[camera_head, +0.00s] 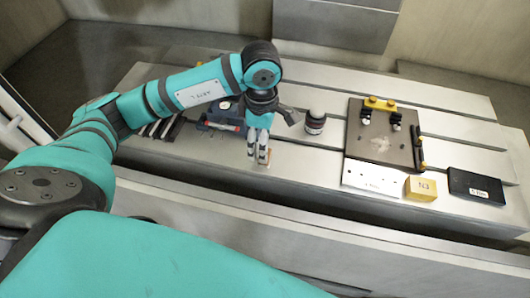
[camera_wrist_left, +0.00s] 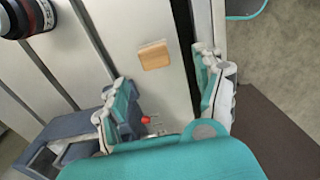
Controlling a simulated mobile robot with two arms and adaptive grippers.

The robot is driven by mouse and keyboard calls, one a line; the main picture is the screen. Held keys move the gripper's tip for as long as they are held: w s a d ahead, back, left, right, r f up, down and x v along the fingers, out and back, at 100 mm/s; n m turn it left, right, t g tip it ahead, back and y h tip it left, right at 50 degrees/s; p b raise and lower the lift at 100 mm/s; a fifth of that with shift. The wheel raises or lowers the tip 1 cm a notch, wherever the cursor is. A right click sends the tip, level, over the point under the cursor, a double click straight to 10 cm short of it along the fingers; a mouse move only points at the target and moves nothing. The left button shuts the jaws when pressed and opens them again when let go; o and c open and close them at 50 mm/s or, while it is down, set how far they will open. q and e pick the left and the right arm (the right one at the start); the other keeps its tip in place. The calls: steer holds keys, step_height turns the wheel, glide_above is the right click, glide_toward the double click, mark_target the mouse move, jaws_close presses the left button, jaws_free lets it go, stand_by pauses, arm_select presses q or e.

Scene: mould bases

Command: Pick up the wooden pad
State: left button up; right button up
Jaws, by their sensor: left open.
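The wooden pad (camera_wrist_left: 154,55) is a small light-brown square block. In the left wrist view it lies flat on the grey metal table (camera_wrist_left: 145,20), close to a dark slot. In the head view it is almost wholly hidden by my left gripper (camera_head: 263,156), which points down over the front part of the slotted table. My left gripper, also in the left wrist view (camera_wrist_left: 163,68), is open and empty. Its fingers stand on either side of the pad in that view, with the pad ahead of the fingertips and apart from them. My right gripper is not in view.
A black round container (camera_head: 315,123) stands right of my left gripper. A blue-grey fixture (camera_head: 222,114) is at its left. Farther right are a brown plate (camera_head: 380,146) with black and yellow parts, a white plate (camera_head: 372,178), a yellow block (camera_head: 421,188) and a black box (camera_head: 476,186).

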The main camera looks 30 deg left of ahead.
arm_select(q)
steer(key=shift+s+f, duration=0.1)
steer(key=shift+f, duration=0.6)
steer(key=shift+f+p, duration=0.25)
steer(key=shift+p, duration=0.1)
steer(key=f+p, duration=0.2)
steer(key=f, duration=0.1)
steer(key=shift+w+a+f, duration=0.1)
steer(key=shift+w+f, duration=0.2)
steer(key=shift+w, duration=0.1)
steer(key=shift+f, duration=0.6)
steer(key=c, duration=1.3)
steer(key=shift+c, duration=0.2)
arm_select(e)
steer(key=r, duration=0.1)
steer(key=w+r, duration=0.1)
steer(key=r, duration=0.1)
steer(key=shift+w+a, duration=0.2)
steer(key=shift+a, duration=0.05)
arm_select(q)
steer(key=shift+r, duration=0.2)
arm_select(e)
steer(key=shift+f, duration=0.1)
